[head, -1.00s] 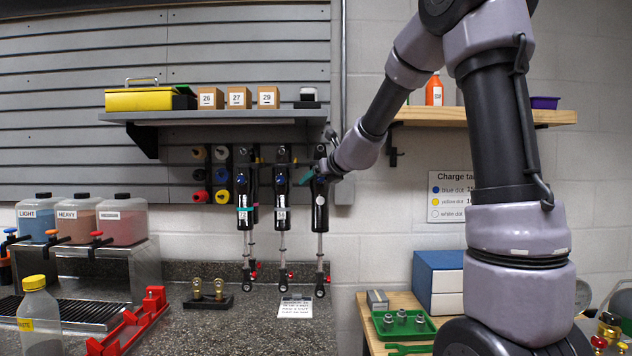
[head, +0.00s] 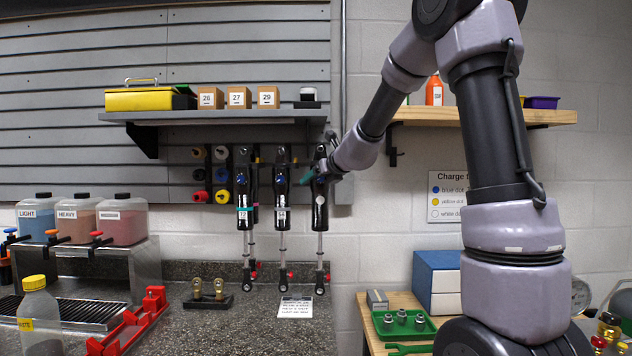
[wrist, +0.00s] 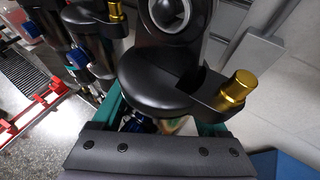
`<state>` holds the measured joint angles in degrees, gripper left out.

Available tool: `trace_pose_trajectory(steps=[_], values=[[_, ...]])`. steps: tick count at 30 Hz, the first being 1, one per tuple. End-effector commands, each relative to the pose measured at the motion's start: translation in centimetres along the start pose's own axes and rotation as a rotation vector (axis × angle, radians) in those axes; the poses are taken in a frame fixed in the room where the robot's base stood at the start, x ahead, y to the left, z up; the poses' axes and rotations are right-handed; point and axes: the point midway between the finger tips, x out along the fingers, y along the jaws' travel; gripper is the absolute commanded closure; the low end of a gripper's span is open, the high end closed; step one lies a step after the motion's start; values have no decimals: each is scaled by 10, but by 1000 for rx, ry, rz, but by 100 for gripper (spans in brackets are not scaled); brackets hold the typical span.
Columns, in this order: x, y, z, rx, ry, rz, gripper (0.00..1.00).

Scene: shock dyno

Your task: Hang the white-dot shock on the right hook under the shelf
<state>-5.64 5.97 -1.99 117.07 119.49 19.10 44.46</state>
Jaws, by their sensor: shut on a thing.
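The white-dot shock (head: 320,215) hangs upright at the right of a row of three black shocks under the shelf (head: 225,117). A white dot shows on its body. My gripper (head: 316,173) is shut on its upper body, with a teal finger at its left side. In the wrist view, the shock's black top with its eye (wrist: 172,14) and a gold knob (wrist: 238,89) stands above my gripper (wrist: 165,123). The right hook is hidden, and I cannot tell whether the eye is on it.
Two other shocks, left (head: 244,205) and middle (head: 282,205), hang close on the left. A wooden shelf (head: 480,116) is at the right. Below are a bench with a paper card (head: 295,308), a small black stand (head: 208,301) and a green tray (head: 404,326).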

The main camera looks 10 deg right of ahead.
Motion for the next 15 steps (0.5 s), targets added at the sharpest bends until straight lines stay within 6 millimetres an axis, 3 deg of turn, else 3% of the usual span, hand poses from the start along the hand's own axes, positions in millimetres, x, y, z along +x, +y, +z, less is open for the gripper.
trace_pose_trajectory(steps=[15], values=[[4,-3,3,0,-4,0,100]])
